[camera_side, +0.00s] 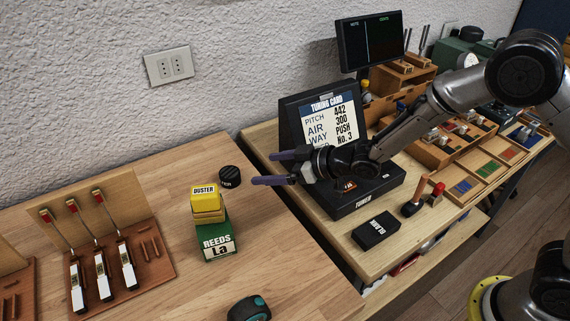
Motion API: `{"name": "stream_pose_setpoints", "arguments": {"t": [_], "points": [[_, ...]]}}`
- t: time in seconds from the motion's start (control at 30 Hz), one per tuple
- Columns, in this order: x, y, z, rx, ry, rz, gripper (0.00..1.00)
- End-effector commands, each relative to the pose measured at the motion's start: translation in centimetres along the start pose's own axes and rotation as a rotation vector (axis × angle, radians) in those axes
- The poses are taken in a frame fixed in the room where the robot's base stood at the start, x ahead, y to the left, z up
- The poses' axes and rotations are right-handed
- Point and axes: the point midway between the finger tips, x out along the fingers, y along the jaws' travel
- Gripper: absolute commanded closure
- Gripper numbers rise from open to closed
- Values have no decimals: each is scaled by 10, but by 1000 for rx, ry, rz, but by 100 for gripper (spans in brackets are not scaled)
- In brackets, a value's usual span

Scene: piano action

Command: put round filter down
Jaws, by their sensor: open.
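A small black round piece with pale lettering, which looks like the round filter (230,177), rests on the wooden table behind the yellow box. My gripper (260,169) is open, with its two dark purple fingers pointing left, just right of the round piece. The fingers appear apart from it, though the exact depth gap is hard to tell. Nothing shows between the fingers.
A yellow DUSTER box (207,205) sits on a green REEDS box (217,241) in front of the round piece. A tuning card stand (325,118) is behind my wrist. Hammer pieces (101,269) stand left. A black-teal object (250,309) lies in front.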

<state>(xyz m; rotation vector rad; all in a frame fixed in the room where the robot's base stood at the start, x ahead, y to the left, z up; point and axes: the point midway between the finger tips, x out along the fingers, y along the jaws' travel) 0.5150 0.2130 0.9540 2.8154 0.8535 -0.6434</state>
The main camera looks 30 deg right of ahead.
Motion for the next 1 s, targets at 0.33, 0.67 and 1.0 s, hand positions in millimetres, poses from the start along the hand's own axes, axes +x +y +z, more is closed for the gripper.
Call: {"name": "stream_pose_setpoints", "arguments": {"t": [0.33,0.67,1.0], "points": [[-7,5,-5,0,-5,16,5],[-164,72,-50,85,-213,322,5],[-375,27,12,327,-503,461,5]]}}
